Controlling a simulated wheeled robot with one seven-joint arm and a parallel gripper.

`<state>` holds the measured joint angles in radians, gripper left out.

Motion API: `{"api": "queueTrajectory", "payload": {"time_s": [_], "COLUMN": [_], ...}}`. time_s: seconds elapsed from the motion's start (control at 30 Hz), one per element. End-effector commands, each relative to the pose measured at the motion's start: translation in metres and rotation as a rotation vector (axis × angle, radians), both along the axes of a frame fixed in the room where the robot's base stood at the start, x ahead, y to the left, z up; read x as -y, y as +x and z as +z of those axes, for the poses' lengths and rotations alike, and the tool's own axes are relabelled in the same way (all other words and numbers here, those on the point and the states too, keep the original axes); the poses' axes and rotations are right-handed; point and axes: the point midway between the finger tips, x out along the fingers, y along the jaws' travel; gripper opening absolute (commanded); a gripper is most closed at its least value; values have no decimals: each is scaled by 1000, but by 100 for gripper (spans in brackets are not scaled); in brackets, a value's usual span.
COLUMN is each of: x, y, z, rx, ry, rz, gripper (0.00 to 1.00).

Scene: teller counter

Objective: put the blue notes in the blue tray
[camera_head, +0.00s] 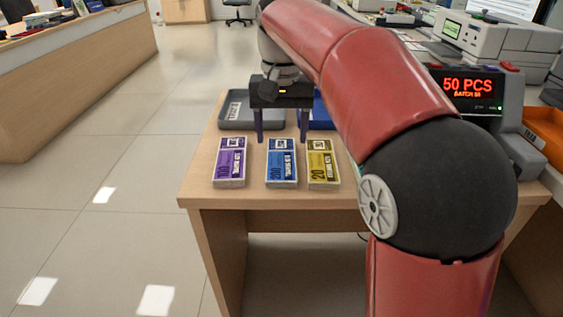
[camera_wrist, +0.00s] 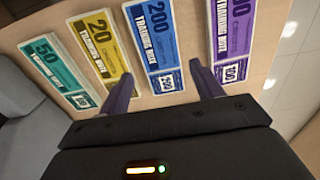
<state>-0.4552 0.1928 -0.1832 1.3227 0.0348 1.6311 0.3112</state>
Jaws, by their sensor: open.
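The blue notes (camera_head: 281,162) are a banded stack marked 200, lying flat on the counter between purple and yellow stacks. They also show in the wrist view (camera_wrist: 153,40), top centre. My gripper (camera_head: 281,139) is open and empty, fingers pointing down just behind the blue stack in the head view. In the wrist view its fingertips (camera_wrist: 160,76) are spread to either side of the blue stack's near end, apparently above it. The blue tray (camera_head: 319,115) stands behind the gripper, partly hidden by my gripper and arm.
Purple notes (camera_head: 229,163) lie left and yellow notes (camera_head: 323,164) right of the blue stack. Teal notes (camera_wrist: 57,70) lie beyond the yellow ones. A grey tray (camera_head: 234,126) stands back left. A counting machine with a red display (camera_head: 467,88) stands right.

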Motion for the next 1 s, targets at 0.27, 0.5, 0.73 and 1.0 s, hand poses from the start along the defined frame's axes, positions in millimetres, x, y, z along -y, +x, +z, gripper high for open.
{"api": "queueTrajectory", "payload": {"time_s": [0.27, 0.5, 0.73, 1.0], "x": [-1, -1, -1, -1], "y": [-4, -4, -4, -4], "z": [-41, -50, -50, -50], "rx": [0, 2, 2, 2], "ry": [0, 1, 1, 1], "rz": [0, 0, 0, 0], "gripper": [65, 65, 51, 28]}}
